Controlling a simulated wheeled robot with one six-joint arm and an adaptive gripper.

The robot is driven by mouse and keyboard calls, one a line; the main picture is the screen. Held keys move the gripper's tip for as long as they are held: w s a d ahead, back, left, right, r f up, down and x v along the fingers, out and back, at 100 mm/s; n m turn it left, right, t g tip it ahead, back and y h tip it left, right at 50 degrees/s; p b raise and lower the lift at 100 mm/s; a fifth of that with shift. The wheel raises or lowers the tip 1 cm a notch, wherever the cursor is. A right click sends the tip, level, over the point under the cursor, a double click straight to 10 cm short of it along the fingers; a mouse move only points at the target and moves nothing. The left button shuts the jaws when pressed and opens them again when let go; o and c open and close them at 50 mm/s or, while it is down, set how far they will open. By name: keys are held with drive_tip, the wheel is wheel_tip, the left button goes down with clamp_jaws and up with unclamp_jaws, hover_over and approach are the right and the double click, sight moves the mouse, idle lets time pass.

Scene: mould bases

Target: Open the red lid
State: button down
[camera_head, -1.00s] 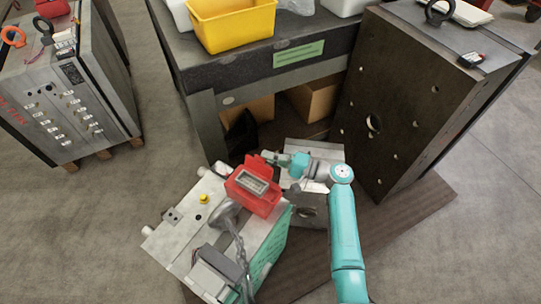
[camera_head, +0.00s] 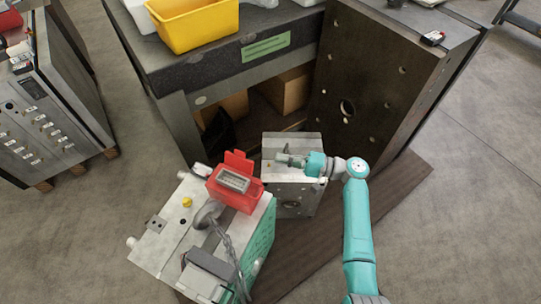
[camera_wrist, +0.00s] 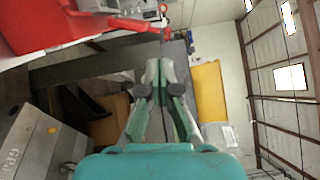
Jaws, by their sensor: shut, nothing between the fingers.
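The red box (camera_head: 232,202) sits on top of a light grey mould base (camera_head: 165,225). Its red lid (camera_head: 239,162) stands raised at the far side, and a grey, framed inside shows. A red surface, probably part of this box, fills the upper left of the wrist view (camera_wrist: 50,25). My gripper (camera_head: 281,160) is to the right of the box, apart from it, above a smaller grey block (camera_head: 290,195). It is shut and empty; its fingers also show in the wrist view (camera_wrist: 160,88).
A workbench with a dark top (camera_head: 205,72) carries a yellow bin (camera_head: 195,25) behind. A large dark mould plate (camera_head: 375,95) stands at the right, near my arm. A chain and lifting eye (camera_head: 207,213) lie beside the red box. Floor is free at far right.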

drive_tip(key=shift+s+d, duration=0.1)
drive_tip(key=shift+d, duration=0.2)
